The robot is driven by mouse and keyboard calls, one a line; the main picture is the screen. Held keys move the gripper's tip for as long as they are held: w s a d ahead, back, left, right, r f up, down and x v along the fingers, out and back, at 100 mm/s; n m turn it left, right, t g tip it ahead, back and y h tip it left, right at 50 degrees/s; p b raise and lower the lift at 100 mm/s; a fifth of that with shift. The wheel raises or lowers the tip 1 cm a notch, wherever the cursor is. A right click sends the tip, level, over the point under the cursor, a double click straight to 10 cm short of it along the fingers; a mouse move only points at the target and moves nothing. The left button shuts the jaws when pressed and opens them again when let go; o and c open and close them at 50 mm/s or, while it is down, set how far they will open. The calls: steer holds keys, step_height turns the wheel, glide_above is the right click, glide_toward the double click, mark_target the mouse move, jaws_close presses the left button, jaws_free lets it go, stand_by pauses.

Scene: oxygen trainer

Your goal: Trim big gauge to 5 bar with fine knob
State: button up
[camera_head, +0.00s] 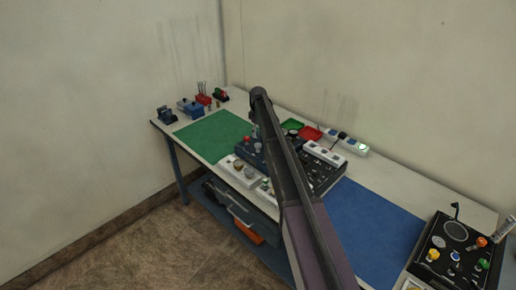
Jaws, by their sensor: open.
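My arm (293,185) reaches from the lower right up to the middle of the head view. My gripper cannot be made out; the arm hides the area behind it. A dark panel (323,172) with small controls stands mid-bench, partly covered by the arm. A dark blue unit (249,151) with a red knob on top sits just left of the arm. Another dark panel (438,243) at the right end carries yellow, orange and green knobs and a large round grey face (455,230). I cannot tell which parts are the big gauge and fine knob, and no reading is legible.
The long bench (386,182) stands along the back wall. A green mat (214,136) and a blue mat (378,232) look largely clear. Red and blue devices (190,106) stand at the far left.

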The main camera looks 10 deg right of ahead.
mark_target(258, 144)
steer(key=shift+f+b, duration=3.25)
steer(key=shift+f, duration=0.3)
steer(key=c, duration=1.2)
